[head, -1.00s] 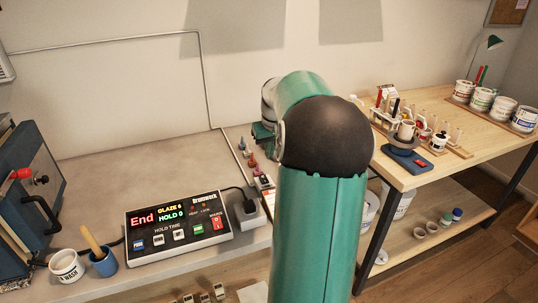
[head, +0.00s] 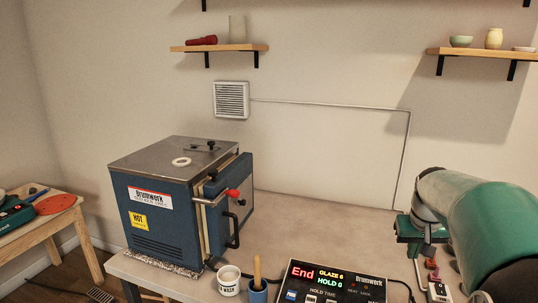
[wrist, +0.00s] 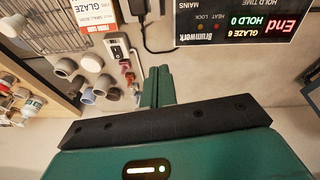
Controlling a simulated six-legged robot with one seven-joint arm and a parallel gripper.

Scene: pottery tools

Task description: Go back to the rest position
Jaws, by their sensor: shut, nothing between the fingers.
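My gripper (wrist: 158,85) shows in the wrist view with its two green fingers together and nothing between them. In the head view my gripper (head: 415,249) hangs at the right, fingers pointing down, on the folded green arm. It is above the bench, just behind the kiln controller (head: 332,284). The controller's display reads End, GLAZE 6 and HOLD 0, and it also shows upside down in the wrist view (wrist: 245,25).
A blue kiln (head: 165,205) with a red-knobbed door handle stands on the bench (head: 300,205). Small coloured items (head: 432,265) and a power strip (wrist: 120,55) lie near my gripper. Wall shelves hang above.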

